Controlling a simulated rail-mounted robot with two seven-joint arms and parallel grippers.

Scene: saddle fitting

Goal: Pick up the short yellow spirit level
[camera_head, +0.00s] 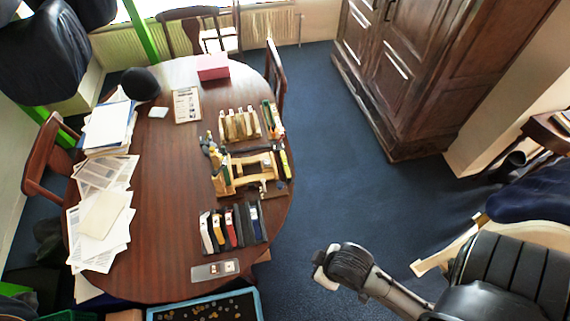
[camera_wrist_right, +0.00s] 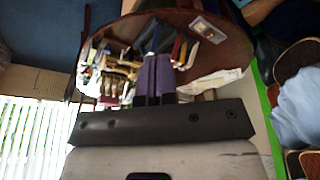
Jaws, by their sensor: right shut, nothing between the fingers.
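A small yellow piece (camera_head: 284,163) with dark parts lies at the right edge of the wooden table, beside a wooden frame. It looks like the short yellow spirit level, but it is too small to be sure. My right gripper (camera_wrist_right: 156,58) is shut and empty in the right wrist view. In the head view my right arm's end is over the floor, right of the table and apart from everything on it; its fingertips are not clear there. The level cannot be made out in the right wrist view. My left gripper is in neither view.
The table (camera_head: 165,230) holds a wooden frame (camera_head: 222,183), a row of dark, red and white upright items (camera_head: 232,228), papers (camera_head: 100,215) and a pink box (camera_head: 212,67). A blue tray (camera_head: 160,314) is at the near edge.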

